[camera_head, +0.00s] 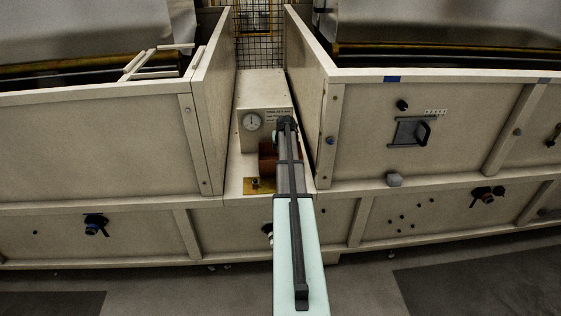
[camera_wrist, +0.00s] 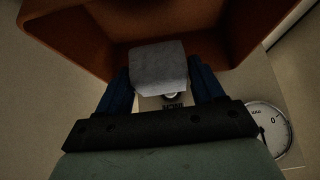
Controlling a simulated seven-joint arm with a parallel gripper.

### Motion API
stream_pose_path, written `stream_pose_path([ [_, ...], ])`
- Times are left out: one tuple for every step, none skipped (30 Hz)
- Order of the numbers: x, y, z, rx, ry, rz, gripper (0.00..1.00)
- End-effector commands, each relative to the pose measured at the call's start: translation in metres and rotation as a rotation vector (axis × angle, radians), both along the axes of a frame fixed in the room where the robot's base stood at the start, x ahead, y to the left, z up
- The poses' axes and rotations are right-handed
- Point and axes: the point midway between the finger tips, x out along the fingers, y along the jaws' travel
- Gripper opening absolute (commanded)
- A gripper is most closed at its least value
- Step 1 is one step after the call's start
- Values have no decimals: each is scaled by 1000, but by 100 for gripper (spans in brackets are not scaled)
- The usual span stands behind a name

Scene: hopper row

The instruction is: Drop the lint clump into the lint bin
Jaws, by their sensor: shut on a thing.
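The lint clump (camera_wrist: 159,66) is a grey, rounded block in the wrist view. My gripper (camera_wrist: 162,84) is shut on it, with one dark blue finger on each side. The lint bin (camera_wrist: 75,28) is an orange-brown open box at the top of the wrist view. The clump overlaps its near edge and interior in the picture; I cannot tell its exact height over the bin. In the head view my gripper (camera_head: 286,124) is at the beige box, and the bin (camera_head: 267,160) shows partly behind my arm. The clump is hidden there.
A beige box (camera_head: 265,95) with a round dial gauge (camera_head: 252,121) stands in the narrow gap between two hopper walls (camera_head: 212,110) (camera_head: 305,95). A brass plate (camera_head: 258,186) lies at the ledge's front left. Wire mesh (camera_head: 253,45) closes the back.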

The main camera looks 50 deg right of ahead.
Motion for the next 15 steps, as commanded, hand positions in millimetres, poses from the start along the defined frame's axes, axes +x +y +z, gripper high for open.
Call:
stream_pose_path([
  [0, 0, 0, 0, 0, 0, 69],
  [0, 0, 0, 0, 0, 0, 72],
  [0, 0, 0, 0, 0, 0, 76],
  [0, 0, 0, 0, 0, 0, 79],
  [0, 0, 0, 0, 0, 0, 82],
  [0, 0, 0, 0, 0, 0, 86],
  [0, 0, 0, 0, 0, 0, 89],
  [0, 0, 0, 0, 0, 0, 91],
  [0, 0, 0, 0, 0, 0, 95],
  [0, 0, 0, 0, 0, 0, 97],
  [0, 0, 0, 0, 0, 0, 97],
  [0, 0, 0, 0, 0, 0, 97],
  [0, 0, 0, 0, 0, 0, 97],
  [0, 0, 0, 0, 0, 0, 97],
  [0, 0, 0, 0, 0, 0, 97],
])
